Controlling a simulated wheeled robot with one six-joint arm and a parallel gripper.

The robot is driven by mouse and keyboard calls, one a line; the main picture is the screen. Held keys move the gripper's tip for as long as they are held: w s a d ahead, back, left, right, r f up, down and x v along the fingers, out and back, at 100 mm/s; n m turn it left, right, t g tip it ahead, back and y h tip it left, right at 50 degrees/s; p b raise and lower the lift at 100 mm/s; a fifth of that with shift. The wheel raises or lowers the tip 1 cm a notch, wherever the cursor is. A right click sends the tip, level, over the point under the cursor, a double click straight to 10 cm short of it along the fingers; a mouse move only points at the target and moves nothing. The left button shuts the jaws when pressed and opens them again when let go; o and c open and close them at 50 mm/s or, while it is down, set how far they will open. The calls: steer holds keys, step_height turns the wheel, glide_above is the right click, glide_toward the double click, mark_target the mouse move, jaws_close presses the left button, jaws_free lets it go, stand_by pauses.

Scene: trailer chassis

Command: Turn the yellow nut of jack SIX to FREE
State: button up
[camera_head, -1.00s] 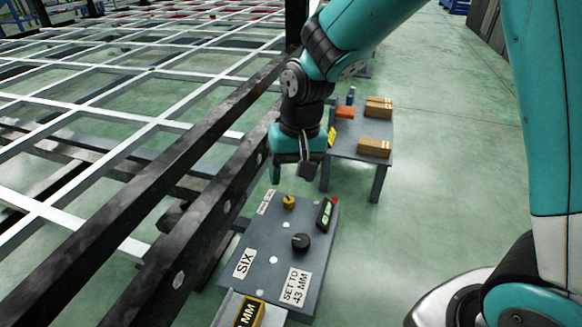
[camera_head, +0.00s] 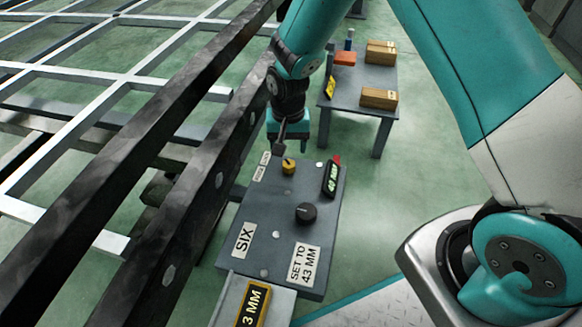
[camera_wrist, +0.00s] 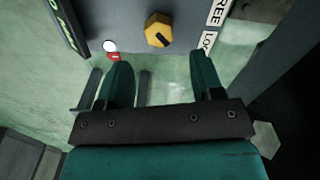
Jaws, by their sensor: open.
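The yellow nut (camera_head: 289,166) sits near the far end of the grey SIX panel (camera_head: 262,220). In the wrist view it is a hexagon (camera_wrist: 158,30) with a dark pointer mark, beside the FREE label (camera_wrist: 219,8) and a partly cut-off LOCK label (camera_wrist: 208,42). The pointer mark lies toward the label side, closer to LOCK. My gripper (camera_head: 289,145) hangs just beyond the nut at the panel's far edge.
A black knob (camera_head: 306,212) and a green-lit display (camera_head: 332,179) with a red part beside it are on the panel. The SIX label (camera_head: 243,240) and a "SET TO 43 MM" label (camera_head: 304,264) lie nearer. Dark chassis beams (camera_head: 150,180) run along the left. A table (camera_head: 360,115) with boxes stands beyond.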

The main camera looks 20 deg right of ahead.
mark_target(289, 163)
step_height(289, 163, down, 6)
steer(key=b, duration=0.2)
steer(key=shift+f+b, duration=0.25)
steer(key=shift+b, duration=0.05)
steer(key=shift+s, duration=0.1)
steer(key=shift+c, duration=0.2)
